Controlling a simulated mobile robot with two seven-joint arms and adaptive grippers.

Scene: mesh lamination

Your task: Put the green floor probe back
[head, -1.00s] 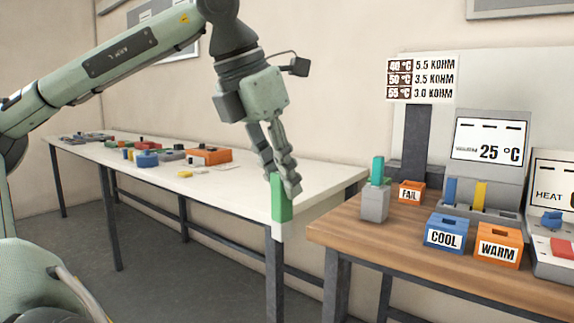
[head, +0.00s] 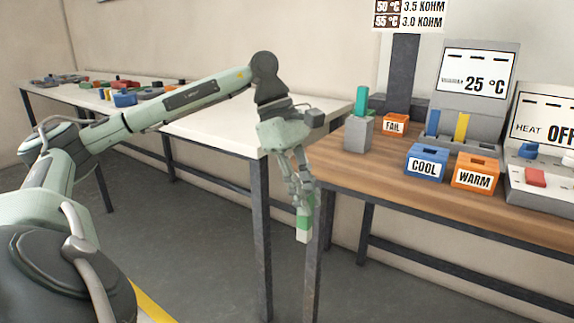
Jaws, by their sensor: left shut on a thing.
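My left gripper (head: 306,200) points down and is shut on the green floor probe (head: 303,223), a green piece with a whitish lower end. The fingers hide its upper part. It hangs upright, clear of any surface, in front of the gap between the white table and the wooden table. A teal-green piece (head: 361,100) stands upright in a grey block (head: 358,134) on the wooden table, up and right of my left gripper. My right gripper is not in view.
The wooden table (head: 345,170) carries an orange FAIL box (head: 396,125), a blue COOL box (head: 427,163), an orange WARM box (head: 476,172) and a grey 25 °C display unit (head: 478,75). The white table (head: 215,128) has several coloured parts at its far left.

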